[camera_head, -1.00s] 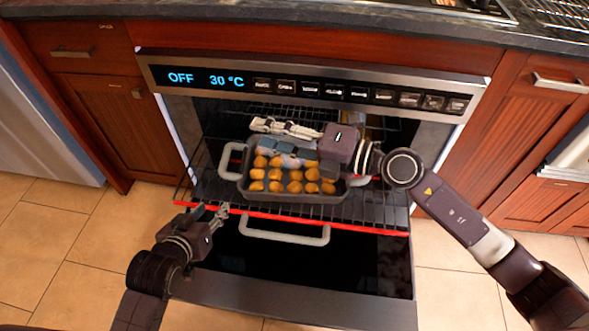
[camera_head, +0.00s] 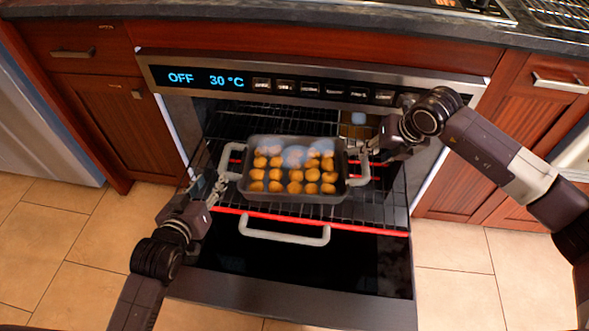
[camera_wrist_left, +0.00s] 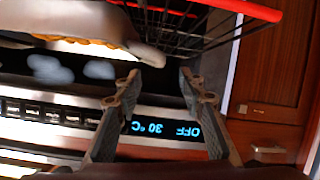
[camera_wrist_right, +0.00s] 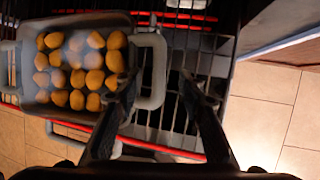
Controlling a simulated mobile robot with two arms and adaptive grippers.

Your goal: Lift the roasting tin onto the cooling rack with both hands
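The dark roasting tin (camera_head: 294,196), filled with round golden pieces, sits on the pulled-out oven rack (camera_head: 385,212); pale steam blurs its back. It has a light handle at each end. My left gripper (camera_head: 218,186) is open at the left handle (camera_head: 228,165); in the left wrist view that handle (camera_wrist_left: 148,54) lies just beyond the parted fingertips. My right gripper (camera_head: 374,152) is open at the right handle (camera_head: 358,172); in the right wrist view the handle (camera_wrist_right: 156,75) reaches between the fingertips, with no grip visible. A wire cooling rack (camera_head: 563,13) is on the counter at top right, partly cut off.
The oven panel (camera_head: 330,88) reads OFF and 30 °C above the opening. The lowered oven door (camera_head: 300,294) lies below the rack. The dark counter (camera_head: 250,12) runs along the back, with a hob (camera_head: 480,8) left of the wire rack.

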